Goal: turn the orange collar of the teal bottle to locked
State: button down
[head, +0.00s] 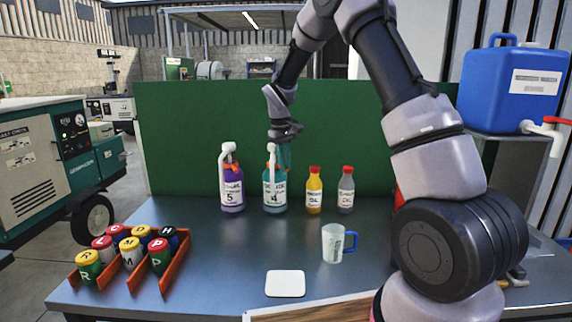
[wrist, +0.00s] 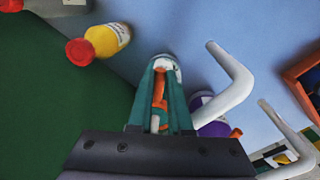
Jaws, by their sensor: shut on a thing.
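The teal bottle (head: 275,197), labelled 4, stands upright on the grey table in front of the green panel, with a white spout bent over at its top. My gripper (head: 284,158) reaches down to the bottle's neck from behind it. In the wrist view my gripper (wrist: 164,98) has its two teal fingers close together on the orange collar (wrist: 158,98), which shows between them. A white spout (wrist: 236,82) rises just right of the fingers. The fingers hide most of the bottle there, and any lock marking cannot be read.
A purple bottle (head: 232,193), labelled 5, stands close on the left. A yellow bottle (head: 314,192) and a grey bottle (head: 346,192), both red-capped, stand right. A mug (head: 333,244), a white pad (head: 285,284) and an orange rack (head: 172,270) of cans are nearer.

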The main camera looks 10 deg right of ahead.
dwell(0.3)
jog(key=c, duration=0.8)
grip_release()
jog(key=shift+c, duration=0.2)
